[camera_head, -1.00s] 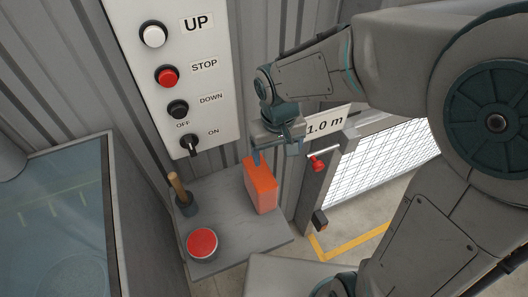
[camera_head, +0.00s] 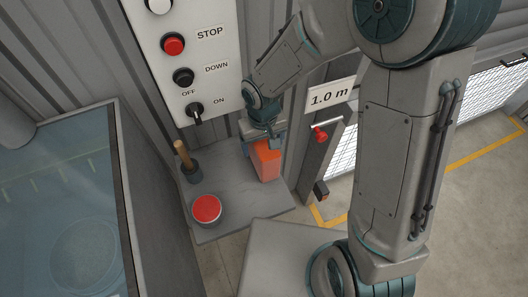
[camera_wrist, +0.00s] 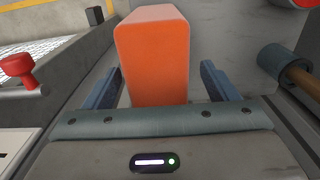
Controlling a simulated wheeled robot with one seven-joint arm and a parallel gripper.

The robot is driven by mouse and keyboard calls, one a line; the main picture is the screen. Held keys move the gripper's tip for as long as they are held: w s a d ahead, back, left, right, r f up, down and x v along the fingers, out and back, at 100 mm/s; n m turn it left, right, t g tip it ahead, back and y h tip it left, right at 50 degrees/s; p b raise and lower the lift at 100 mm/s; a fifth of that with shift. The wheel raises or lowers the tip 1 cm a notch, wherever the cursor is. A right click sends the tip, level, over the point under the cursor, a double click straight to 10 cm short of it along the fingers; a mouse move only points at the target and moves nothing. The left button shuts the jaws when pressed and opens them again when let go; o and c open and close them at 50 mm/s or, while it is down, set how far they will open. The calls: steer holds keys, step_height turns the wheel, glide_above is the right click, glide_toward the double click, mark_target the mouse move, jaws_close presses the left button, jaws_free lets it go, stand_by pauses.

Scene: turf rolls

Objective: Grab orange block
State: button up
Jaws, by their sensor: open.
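The orange block (camera_head: 266,161) stands upright on a grey shelf (camera_head: 229,214) below the control panel. In the wrist view the orange block (camera_wrist: 153,62) fills the top middle. My gripper (camera_head: 262,148) is at the block's upper part in the head view and hides some of it. In the wrist view my gripper (camera_wrist: 160,84) is open, with one blue finger on each side of the block. A gap shows between the block and each finger, wider on the right.
A red button (camera_head: 207,209) and a mallet-like tool with a wooden handle (camera_head: 184,155) stand on the shelf left of the block. The control panel (camera_head: 190,60) is behind. A post with a red lever (camera_head: 320,135) stands to the right.

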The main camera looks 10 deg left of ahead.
steer(key=shift+w+f+p, duration=0.2)
steer(key=shift+f+p, duration=0.1)
steer(key=shift+f, duration=2)
steer(key=c, duration=1.1)
steer(key=shift+r, duration=0.2)
